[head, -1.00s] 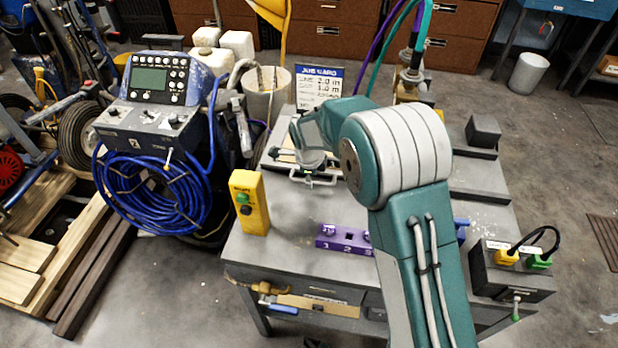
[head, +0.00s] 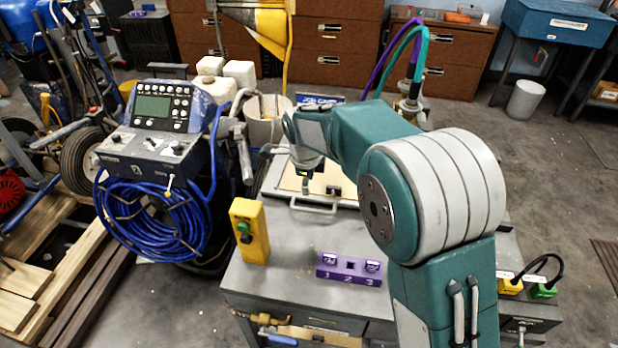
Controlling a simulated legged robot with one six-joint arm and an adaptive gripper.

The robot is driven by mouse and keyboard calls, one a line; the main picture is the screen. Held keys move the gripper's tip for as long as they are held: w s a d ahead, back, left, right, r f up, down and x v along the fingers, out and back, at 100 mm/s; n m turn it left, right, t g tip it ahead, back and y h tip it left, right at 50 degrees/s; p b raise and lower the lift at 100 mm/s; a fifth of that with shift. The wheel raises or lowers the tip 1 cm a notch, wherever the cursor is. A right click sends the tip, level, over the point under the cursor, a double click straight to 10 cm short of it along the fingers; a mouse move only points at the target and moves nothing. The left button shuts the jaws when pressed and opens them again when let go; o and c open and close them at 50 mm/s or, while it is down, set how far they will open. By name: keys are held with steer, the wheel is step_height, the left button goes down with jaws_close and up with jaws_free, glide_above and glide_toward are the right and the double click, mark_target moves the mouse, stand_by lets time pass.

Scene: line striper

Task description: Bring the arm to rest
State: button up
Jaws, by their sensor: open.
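My arm rises from the lower right, bends at a large grey and teal joint, and reaches left over the grey workbench (head: 290,275). My gripper (head: 305,184) hangs from the far end of the arm, pointing down above a tan board with a light frame and a handle (head: 314,209). It is small in the view and partly hidden by the wrist. It is open, and I see nothing held in it. I cannot tell how far it is above the board.
A purple numbered block (head: 348,270) and a yellow button box (head: 249,231) stand on the bench. A control machine with a blue hose coil (head: 155,207) stands left of it. Hoses (head: 409,50) rise behind my arm. Yellow and green plugs sit at the bench's right.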

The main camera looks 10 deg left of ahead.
steer(key=s+d+r+n+t, duration=0.1)
steer(key=s+d+r+n, duration=0.35)
steer(key=d+r, duration=0.3)
steer(key=s+d+r+n, duration=0.4)
steer(key=s+d+r, duration=0.15)
steer(key=d, duration=0.35)
steer(key=s+d+n+t, duration=0.1)
steer(key=s+d+n, duration=0.3)
steer(key=s, duration=0.5)
steer(key=s+d+n+t, duration=0.1)
steer(key=s+d+n, duration=0.4)
steer(key=s+d, duration=0.2)
steer(key=shift+s+r, duration=0.3)
steer(key=shift+s, duration=0.55)
steer(key=shift+n, duration=0.25)
